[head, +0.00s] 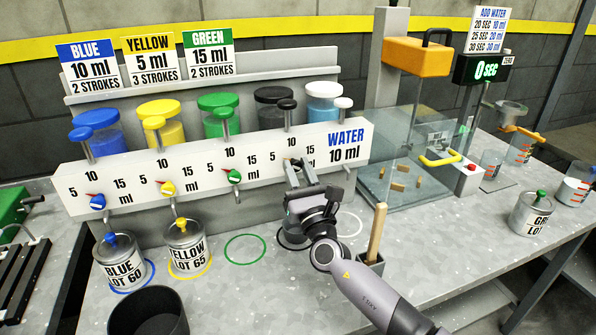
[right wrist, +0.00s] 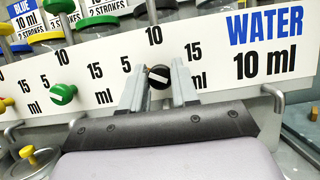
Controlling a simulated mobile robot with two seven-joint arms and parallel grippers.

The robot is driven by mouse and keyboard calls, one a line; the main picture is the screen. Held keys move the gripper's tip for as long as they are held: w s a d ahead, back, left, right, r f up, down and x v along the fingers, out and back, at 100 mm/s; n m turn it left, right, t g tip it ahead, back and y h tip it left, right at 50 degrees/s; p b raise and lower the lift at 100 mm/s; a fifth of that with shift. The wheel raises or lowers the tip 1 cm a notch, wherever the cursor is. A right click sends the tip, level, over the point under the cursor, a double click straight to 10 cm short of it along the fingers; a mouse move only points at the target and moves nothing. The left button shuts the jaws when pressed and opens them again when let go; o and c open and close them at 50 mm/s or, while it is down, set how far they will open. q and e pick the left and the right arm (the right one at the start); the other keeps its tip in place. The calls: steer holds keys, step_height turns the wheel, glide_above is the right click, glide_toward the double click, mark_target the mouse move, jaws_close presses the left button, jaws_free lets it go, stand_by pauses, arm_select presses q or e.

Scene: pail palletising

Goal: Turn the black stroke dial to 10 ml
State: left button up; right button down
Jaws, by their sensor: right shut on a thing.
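The black stroke dial (right wrist: 159,76) sits on the white dispenser panel, below a printed 10. My right gripper (right wrist: 158,92) is shut on it, with one finger on each side. A pale bar shows on the dial's face, but I cannot tell which number it points to. In the head view, my right gripper (head: 300,172) reaches the panel (head: 262,172) at this dial and hides most of it. My left gripper is out of view.
Blue (head: 97,201), yellow (head: 168,188) and green (head: 234,177) dials sit in a row to the left. Below stand the BLUE pail (head: 120,266) and YELLOW pail (head: 187,252). A wooden-handled tool (head: 377,232) stands in a holder right of my arm. A clear guard (head: 392,150) is at the right.

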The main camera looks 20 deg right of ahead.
steer(key=shift+f+m, duration=0.1)
steer(key=shift+m, duration=0.2)
steer(key=m+h+b, duration=0.1)
steer(key=m+h, duration=0.1)
steer(key=shift+m, duration=0.3)
steer(key=m+h+b, duration=0.1)
steer(key=m, duration=0.1)
steer(key=m+h+b, duration=0.1)
steer(key=m, duration=0.2)
steer(key=shift+a+g, duration=0.1)
steer(key=shift+g, duration=0.2)
steer(key=m+g+h, duration=0.1)
steer(key=m, duration=0.3)
steer(key=shift+m+h+b, duration=0.3)
steer(key=shift+h+b, duration=0.05)
steer(key=shift+h, duration=0.05)
steer(key=shift+m+g+h, duration=0.5)
steer(key=shift+m+g, duration=0.1)
steer(key=shift+m, duration=1.1)
steer(key=c, duration=0.9)
jaws_free()
steer(key=shift+c, duration=0.2)
